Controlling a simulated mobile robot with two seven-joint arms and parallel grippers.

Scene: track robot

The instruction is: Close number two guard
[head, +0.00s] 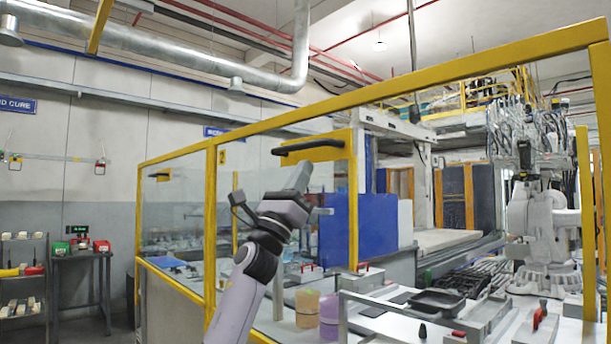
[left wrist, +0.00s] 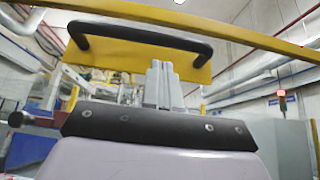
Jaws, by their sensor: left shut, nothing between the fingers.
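A clear guard panel in a yellow frame (head: 352,205) stands at mid picture, with a black bar handle (head: 308,146) on a yellow plate (head: 318,157) at its top. In the left wrist view the shut fingers (left wrist: 161,84) rise in front of the yellow plate (left wrist: 140,50), below the bar of the black handle (left wrist: 140,38). I cannot tell whether they touch it. My right gripper is not in view.
A second black handle (head: 159,175) sits on the fence farther left. A long yellow rail (head: 400,97) crosses above my arm.

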